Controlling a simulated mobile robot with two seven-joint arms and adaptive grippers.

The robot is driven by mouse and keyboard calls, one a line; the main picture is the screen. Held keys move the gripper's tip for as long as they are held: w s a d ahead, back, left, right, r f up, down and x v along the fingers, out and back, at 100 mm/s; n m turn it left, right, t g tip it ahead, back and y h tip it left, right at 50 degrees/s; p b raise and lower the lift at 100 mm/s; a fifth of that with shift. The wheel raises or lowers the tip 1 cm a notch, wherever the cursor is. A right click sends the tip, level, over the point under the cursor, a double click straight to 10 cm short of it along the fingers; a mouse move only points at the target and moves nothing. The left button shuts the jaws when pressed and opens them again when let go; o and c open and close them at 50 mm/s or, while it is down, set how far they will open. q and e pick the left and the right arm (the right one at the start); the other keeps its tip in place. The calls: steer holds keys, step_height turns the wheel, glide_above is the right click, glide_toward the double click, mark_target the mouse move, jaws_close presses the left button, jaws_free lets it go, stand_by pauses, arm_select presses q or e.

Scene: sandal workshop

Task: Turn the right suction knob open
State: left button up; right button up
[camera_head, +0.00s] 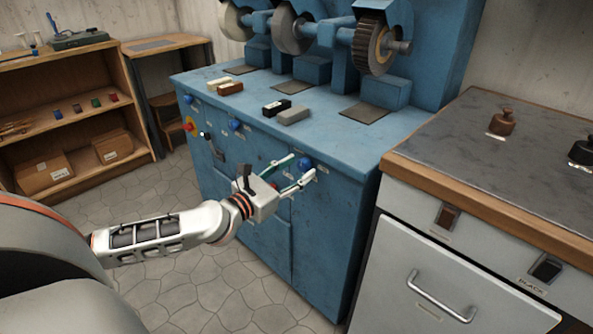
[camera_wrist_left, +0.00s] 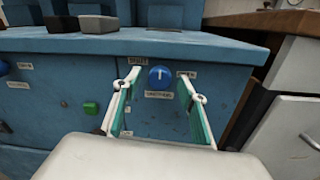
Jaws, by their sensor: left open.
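The right suction knob (camera_head: 305,163) is a round blue knob on the front of the blue machine cabinet (camera_head: 330,220), near its right end. In the left wrist view the knob (camera_wrist_left: 161,76) has a white mark pointing roughly up. A label reading like SHUT is at its upper left, another like OPEN at its right, and one below. My left gripper (camera_head: 302,168) is open, its two green-lined fingers reaching toward the cabinet. In the left wrist view the knob shows between the fingertips (camera_wrist_left: 159,80); I cannot tell whether they touch it. My right gripper is not in view.
Two more blue knobs, a middle one (camera_head: 235,124) and a left one (camera_head: 187,99), sit along the front. A green button (camera_wrist_left: 91,108) is left of the fingers. Blocks (camera_head: 294,115) lie on the cabinet top. A drawer unit (camera_head: 440,270) stands close on the right.

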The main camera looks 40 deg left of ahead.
arm_select(q)
steer(key=c, duration=1.1)
